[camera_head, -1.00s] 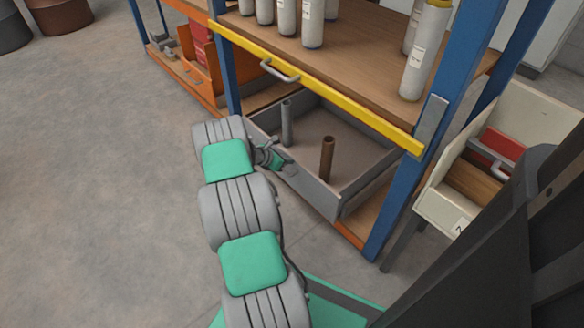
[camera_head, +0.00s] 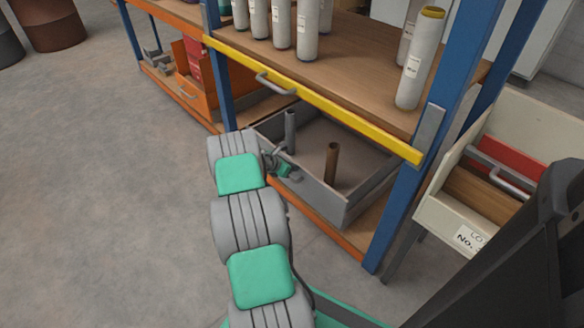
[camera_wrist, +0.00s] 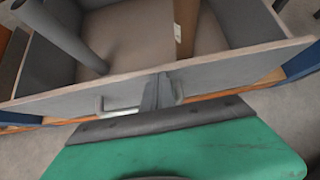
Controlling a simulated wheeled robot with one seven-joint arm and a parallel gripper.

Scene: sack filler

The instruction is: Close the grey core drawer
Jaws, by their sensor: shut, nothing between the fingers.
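The grey core drawer (camera_head: 315,192) is partly open on the lower level of the blue-posted rack, with its front panel close to the orange edge. A grey tube (camera_head: 290,132) and a brown tube (camera_head: 332,164) stand upright in it. My gripper (camera_head: 283,168) is shut and empty at the outer face of the drawer front, left of its middle. In the wrist view, the fingertips (camera_wrist: 160,92) meet or nearly meet the front panel (camera_wrist: 225,70), beside a light grey handle (camera_wrist: 118,106). Exact contact is hard to tell.
A yellow bar (camera_head: 330,112) with a handle runs above the drawer, under a wooden shelf of pale cylinders (camera_head: 307,35). A cream bin (camera_head: 455,215) stands right of the blue post (camera_head: 402,210). Open floor (camera_head: 100,190) lies left.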

